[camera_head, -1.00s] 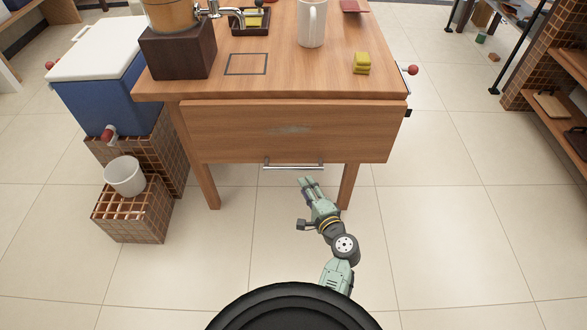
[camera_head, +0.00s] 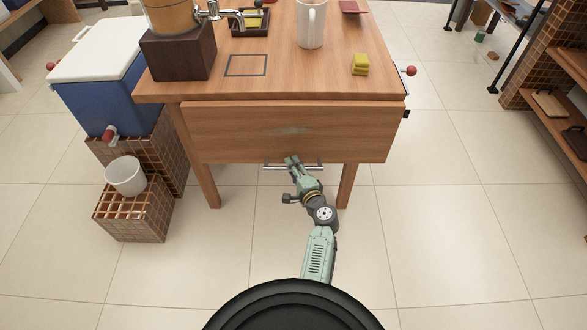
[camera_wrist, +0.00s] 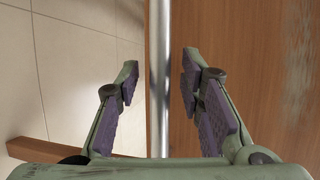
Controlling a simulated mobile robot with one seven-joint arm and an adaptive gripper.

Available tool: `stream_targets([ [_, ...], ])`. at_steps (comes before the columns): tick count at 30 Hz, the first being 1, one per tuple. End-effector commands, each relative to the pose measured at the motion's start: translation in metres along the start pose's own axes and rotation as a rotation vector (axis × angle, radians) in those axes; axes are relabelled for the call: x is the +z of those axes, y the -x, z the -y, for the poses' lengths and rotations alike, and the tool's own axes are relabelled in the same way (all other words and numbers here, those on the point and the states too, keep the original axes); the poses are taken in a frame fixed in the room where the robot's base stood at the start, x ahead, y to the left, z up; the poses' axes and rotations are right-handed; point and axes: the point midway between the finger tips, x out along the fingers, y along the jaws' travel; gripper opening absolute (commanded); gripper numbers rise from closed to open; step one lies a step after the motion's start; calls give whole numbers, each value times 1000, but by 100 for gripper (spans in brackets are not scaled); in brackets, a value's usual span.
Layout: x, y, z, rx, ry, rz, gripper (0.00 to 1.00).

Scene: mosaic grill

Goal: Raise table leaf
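The wooden table leaf (camera_head: 340,145) hangs down at the front of the wooden table (camera_head: 310,82). A metal bar handle (camera_head: 312,167) runs along its lower edge. In the wrist view the handle (camera_wrist: 158,80) runs between the two spread fingers, with the leaf (camera_wrist: 260,60) on the right and floor on the left. My gripper (camera_head: 291,160) is at the handle in the head view, where its tips overlap the bar. In the wrist view my gripper (camera_wrist: 160,85) is open; both purple finger pads are apart from the bar.
A blue cooler (camera_head: 95,100) and a white cup (camera_head: 125,176) are at the left. Table legs (camera_head: 345,185) flank the leaf; the floor in front is clear.

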Motion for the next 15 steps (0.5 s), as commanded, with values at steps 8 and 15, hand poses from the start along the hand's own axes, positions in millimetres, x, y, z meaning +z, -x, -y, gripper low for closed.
stream_targets([
  [8,0,0,0,0,0,0,16],
  [15,0,0,0,0,0,0,0],
])
